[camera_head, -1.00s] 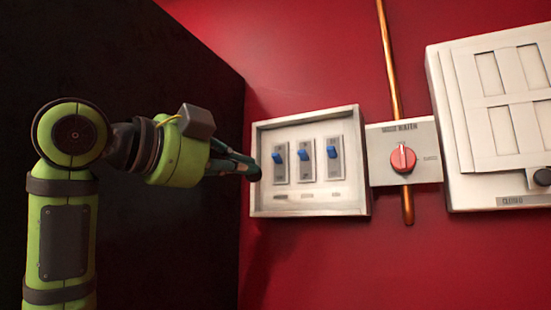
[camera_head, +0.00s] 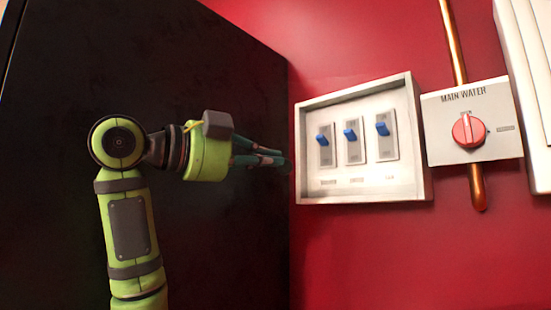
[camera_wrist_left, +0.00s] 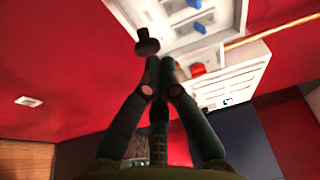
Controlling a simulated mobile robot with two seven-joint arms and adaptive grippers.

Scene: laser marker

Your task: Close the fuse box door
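The fuse box (camera_head: 362,195) is a white, open-fronted box on the red wall, with three blue switches (camera_head: 350,134) exposed. It also shows at the top of the wrist view (camera_wrist_left: 232,12). A dark round knob (camera_wrist_left: 147,42) stands out by a pale panel, just beyond my fingertips; I cannot tell for sure that this panel is the door. No door surface shows clearly in the head view. My left gripper (camera_head: 284,163) is just left of the box's left edge. Its fingers meet almost tip to tip, with nothing seen between them (camera_wrist_left: 160,62). My right gripper is out of view.
A main water plate with a red dial (camera_head: 468,130) is right of the fuse box, over a vertical copper pipe (camera_head: 477,187). Another white panel (camera_head: 528,80) is at the far right. A large black surface (camera_head: 200,90) stands behind my left arm. The wall below the box is clear.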

